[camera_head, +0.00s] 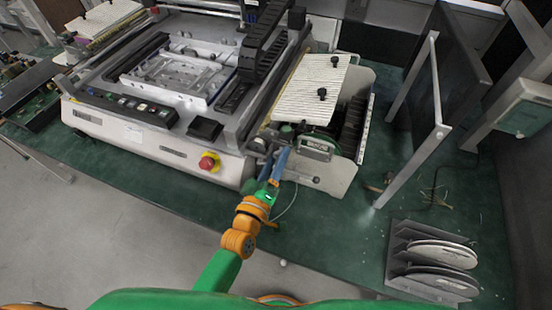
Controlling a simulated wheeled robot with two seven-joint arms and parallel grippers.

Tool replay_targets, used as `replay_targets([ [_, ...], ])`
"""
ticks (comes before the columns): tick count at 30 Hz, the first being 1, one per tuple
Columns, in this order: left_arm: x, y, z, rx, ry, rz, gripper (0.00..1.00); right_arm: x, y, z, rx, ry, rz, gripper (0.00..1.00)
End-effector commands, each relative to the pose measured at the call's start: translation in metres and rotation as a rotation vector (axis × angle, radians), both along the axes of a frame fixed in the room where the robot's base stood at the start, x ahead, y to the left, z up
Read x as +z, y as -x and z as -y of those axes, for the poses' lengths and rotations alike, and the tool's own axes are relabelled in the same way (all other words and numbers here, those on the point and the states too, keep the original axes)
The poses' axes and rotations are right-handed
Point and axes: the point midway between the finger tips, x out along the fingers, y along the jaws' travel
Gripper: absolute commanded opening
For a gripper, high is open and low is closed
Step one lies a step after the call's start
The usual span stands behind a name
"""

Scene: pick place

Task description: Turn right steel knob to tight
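A small steel rod with a dark round end (316,179) sticks out low on the front of the white-sided feeder unit (335,172). I cannot tell for certain whether it is the right steel knob. My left gripper (277,161) reaches up to the left front corner of this unit, just left of that rod. Its blue-grey fingers point away from me and hide what is directly behind them. The picture is too small to show whether they are apart, or touching or holding anything. My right gripper is not in view.
A large grey machine (150,140) with a red stop button (208,162) stands left of the feeder unit on the green table (340,225). A grey rack with round discs (440,255) stands at the front right. A framed dark panel (440,90) rises at the right.

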Motion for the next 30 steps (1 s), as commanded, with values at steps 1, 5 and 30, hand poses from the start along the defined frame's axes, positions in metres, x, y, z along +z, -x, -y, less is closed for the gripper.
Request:
replay_targets([
  [1,0.000,0.000,0.000,0.000,0.000,0.000,0.61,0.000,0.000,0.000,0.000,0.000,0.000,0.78],
  [5,0.000,0.000,0.000,0.001,0.001,0.000,0.61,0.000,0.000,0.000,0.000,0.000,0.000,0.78],
  [30,-0.005,0.061,-0.021,-0.018,0.006,0.008,0.61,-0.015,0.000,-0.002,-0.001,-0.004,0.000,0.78],
])
